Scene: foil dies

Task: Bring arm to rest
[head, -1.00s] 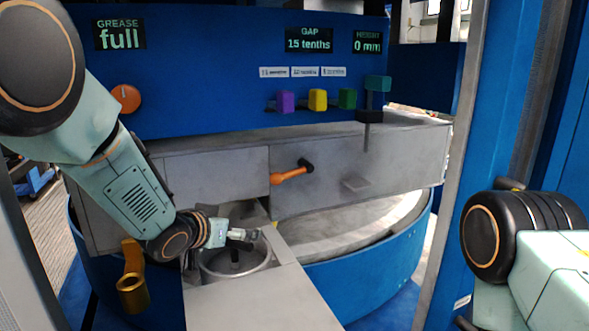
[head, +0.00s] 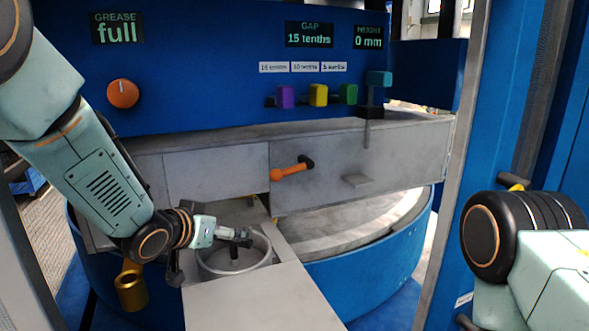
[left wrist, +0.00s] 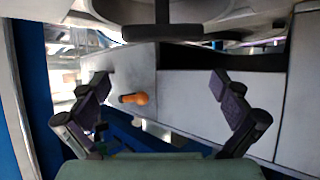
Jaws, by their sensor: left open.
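My left arm comes in from the left in the head view, and its gripper (head: 245,238) is over the round metal pot (head: 212,268) on the grey ledge. In the left wrist view the left gripper (left wrist: 165,100) has its two dark fingers wide apart with nothing between them. An orange handle (head: 290,172) on the grey front panel also shows in the left wrist view (left wrist: 134,98), beyond the fingers and apart from them. My right arm is at the right edge of the head view. Its gripper is out of view.
A blue panel (head: 210,75) carries an orange knob (head: 123,93), displays and purple, yellow and green blocks (head: 318,95). A brass cup (head: 131,288) hangs at lower left. A blue post (head: 500,90) stands right. The flat grey plate (head: 255,300) is bare.

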